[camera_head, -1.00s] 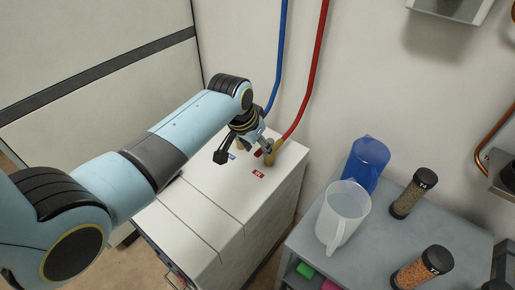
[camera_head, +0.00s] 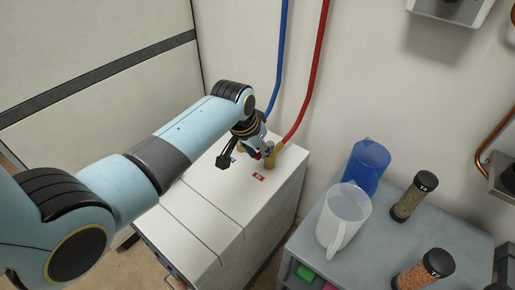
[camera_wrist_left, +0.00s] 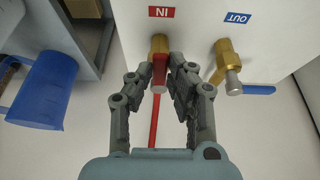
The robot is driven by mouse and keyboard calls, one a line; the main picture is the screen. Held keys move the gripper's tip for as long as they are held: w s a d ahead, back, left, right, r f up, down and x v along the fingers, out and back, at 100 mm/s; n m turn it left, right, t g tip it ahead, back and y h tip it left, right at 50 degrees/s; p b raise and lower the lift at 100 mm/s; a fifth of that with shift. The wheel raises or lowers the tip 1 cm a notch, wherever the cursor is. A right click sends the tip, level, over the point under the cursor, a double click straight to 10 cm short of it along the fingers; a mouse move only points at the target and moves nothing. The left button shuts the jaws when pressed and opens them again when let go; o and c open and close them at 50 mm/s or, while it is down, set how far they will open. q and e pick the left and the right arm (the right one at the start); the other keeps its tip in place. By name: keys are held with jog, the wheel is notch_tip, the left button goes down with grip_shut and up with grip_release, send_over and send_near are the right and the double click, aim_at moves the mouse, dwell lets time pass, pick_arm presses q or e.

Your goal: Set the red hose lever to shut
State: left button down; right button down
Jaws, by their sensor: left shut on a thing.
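The red lever (camera_wrist_left: 159,72) sits on the brass valve (camera_wrist_left: 160,43) beside the red "IN" label (camera_wrist_left: 161,12) in the left wrist view. My left gripper (camera_wrist_left: 161,80) is shut on the red lever, with one finger on each side of it. In the head view my left gripper (camera_head: 264,150) is at the brass fitting on top of the white box (camera_head: 215,205), and it mostly hides the lever. The red hose (camera_head: 314,75) runs from this fitting up the wall; it also shows below the fingers in the left wrist view (camera_wrist_left: 153,135). My right gripper is not in view.
A second brass valve (camera_wrist_left: 227,55) with a blue lever (camera_wrist_left: 259,90) stands beside the "OUT" label. A grey cart (camera_head: 385,235) on the right holds a blue jug (camera_head: 366,166), a clear jug (camera_head: 343,215) and two dark-lidded jars. The front of the box top is clear.

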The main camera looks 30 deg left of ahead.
pick_arm(q)
jog(key=w+d+n+g+y+b, duration=0.2)
jog(key=n+b, duration=0.1)
jog(key=n, duration=0.6)
jog(key=w+d+n+g+y+b, duration=0.2)
jog(key=d+n+y+b, duration=0.1)
jog(key=n, duration=0.6)
jog(key=shift+w+d, duration=0.25)
dwell(0.5)
jog(key=c, duration=1.3)
grip_release()
jog(key=shift+a, duration=0.1)
jog(key=shift+o, duration=0.2)
